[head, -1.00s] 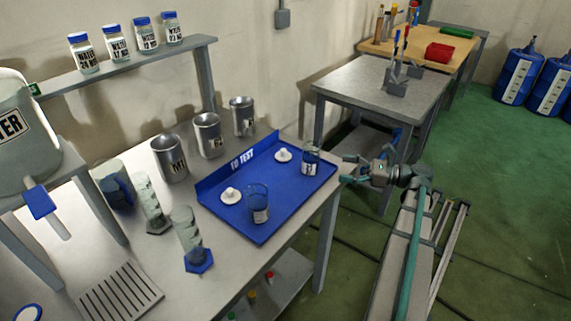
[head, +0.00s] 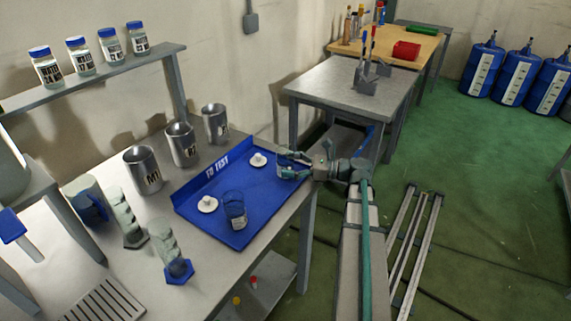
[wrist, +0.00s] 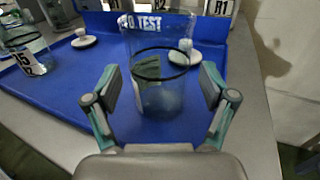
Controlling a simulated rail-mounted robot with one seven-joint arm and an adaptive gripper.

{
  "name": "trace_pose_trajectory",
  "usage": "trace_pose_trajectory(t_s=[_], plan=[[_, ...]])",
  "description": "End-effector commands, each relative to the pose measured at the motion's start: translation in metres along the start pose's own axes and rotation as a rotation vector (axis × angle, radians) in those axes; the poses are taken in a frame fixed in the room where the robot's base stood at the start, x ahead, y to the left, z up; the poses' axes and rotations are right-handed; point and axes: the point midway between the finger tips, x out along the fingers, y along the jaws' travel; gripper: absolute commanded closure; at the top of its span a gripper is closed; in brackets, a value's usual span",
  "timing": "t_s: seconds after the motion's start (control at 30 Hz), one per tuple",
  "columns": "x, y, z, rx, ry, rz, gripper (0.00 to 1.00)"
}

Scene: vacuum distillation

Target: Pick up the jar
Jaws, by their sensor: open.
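A clear glass jar (wrist: 158,90) with a dark band stands on the blue "TO TEST" tray (wrist: 65,88) in the wrist view. My gripper (wrist: 160,98) is open, with one finger on each side of this jar; I cannot tell whether either touches it. In the head view my gripper (head: 284,164) is at the tray's right edge and largely hides this jar. A second glass jar (head: 235,211) with a label stands nearer the tray's front; it also shows at the left of the wrist view (wrist: 28,48).
Two white lids lie on the tray, one near (head: 207,204) and one farther (head: 258,160). Metal cups (head: 181,145) stand behind the tray on the grey table. Cylinders (head: 172,262) stand to the left, and labelled jars (head: 80,56) on a shelf.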

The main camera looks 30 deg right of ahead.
Motion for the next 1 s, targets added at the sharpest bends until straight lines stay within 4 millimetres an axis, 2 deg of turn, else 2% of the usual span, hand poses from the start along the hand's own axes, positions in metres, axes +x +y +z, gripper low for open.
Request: trace_pose_trajectory(t_s=[0.1,0.33,0.77,0.8,1.0], plan=[[0.0113,0.0003,0.0003,0.000,0.000,0.001,0.17],[0.0126,-0.0001,0.0000,-0.001,0.000,0.000,0.17],[0.0123,0.0000,0.0003,-0.001,-0.001,0.000,0.89],[0.0123,0.0000,0.0003,-0.001,-0.001,0.000,0.91],[0.0123,0.0000,0.0008,-0.001,0.000,0.000,0.91]])
